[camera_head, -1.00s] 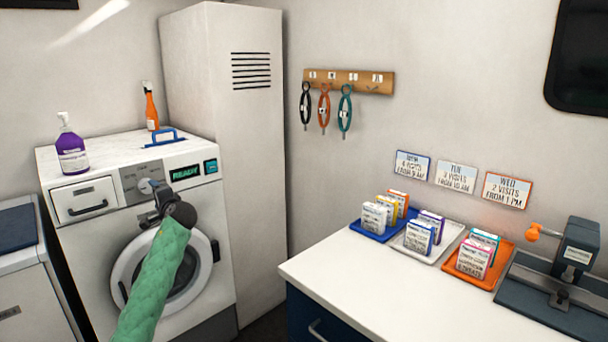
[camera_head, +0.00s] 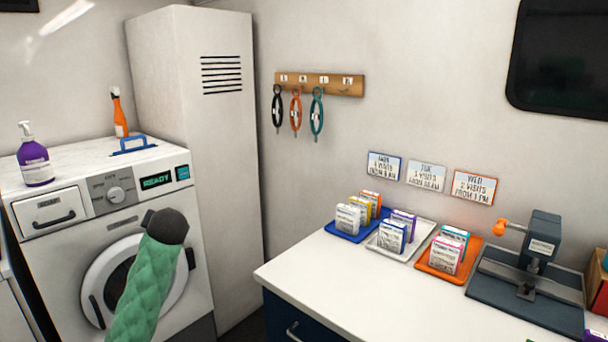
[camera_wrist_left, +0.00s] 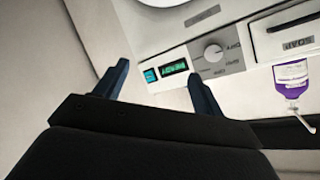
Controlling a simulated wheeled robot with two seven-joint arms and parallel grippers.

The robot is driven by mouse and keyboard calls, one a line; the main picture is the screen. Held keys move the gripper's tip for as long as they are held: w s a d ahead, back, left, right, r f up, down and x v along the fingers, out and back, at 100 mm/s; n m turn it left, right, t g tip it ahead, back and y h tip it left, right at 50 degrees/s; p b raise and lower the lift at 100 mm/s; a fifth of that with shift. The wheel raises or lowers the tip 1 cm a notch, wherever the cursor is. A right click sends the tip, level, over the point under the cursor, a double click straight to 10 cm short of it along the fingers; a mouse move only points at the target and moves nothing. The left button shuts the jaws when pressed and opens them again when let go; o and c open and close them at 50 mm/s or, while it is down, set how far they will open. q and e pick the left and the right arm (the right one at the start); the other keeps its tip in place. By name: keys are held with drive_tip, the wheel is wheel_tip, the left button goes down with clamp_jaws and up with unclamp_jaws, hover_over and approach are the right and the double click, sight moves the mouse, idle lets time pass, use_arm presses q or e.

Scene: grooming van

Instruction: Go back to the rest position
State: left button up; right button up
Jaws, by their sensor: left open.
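My left arm, in a green quilted sleeve, comes up in front of the washing machine (camera_head: 110,215) in the head view. Its dark wrist hides the fingers there. In the left wrist view my left gripper (camera_wrist_left: 160,85) is open, with its two dark fingers wide apart and nothing between them. The washer's dial (camera_wrist_left: 213,52) and its lit READY display (camera_wrist_left: 174,67) show beyond the fingers, apart from them. The washer's round door is shut as far as it shows, partly hidden by my arm. My right gripper is in neither view.
The white counter (camera_head: 330,280) at right carries blue, white and orange trays of boxes and a dark press (camera_head: 530,265). Three loops hang on a wooden rack (camera_head: 322,84).

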use_arm(q)
drive_tip(key=s+d+f+m+g+h+p, duration=0.1)
drive_tip(key=s+d+f+g+h, duration=0.15)
drive_tip(key=s+d+f, duration=0.8)
drive_tip(key=s+d+f+m+g+h+p, duration=0.15)
drive_tip(key=s+d+f+h, duration=0.25)
drive_tip(key=s+d+f, duration=0.7)
drive_tip(key=s+d+f+g+p, duration=0.1)
drive_tip(key=s+f, duration=0.3)
drive_tip(key=s, duration=0.6)
drive_tip(key=s+d+f+n+g+h+p, duration=0.1)
drive_tip(key=s+f+g, duration=0.1)
drive_tip(key=s, duration=0.9)
drive_tip(key=s+d+f+g+h+p, duration=0.1)
drive_tip(key=s+f, duration=0.4)
drive_tip(key=s, duration=0.6)
drive_tip(key=shift+s+f+g+p, duration=0.15)
drive_tip(key=shift+f+g+p, duration=0.2)
drive_tip(key=shift+g, duration=0.25)
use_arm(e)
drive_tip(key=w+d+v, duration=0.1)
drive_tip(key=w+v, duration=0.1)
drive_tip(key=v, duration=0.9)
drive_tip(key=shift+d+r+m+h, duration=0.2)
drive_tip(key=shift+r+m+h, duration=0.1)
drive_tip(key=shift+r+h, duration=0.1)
use_arm(q)
drive_tip(key=shift+d+n, duration=0.1)
drive_tip(key=shift+n, duration=0.15)
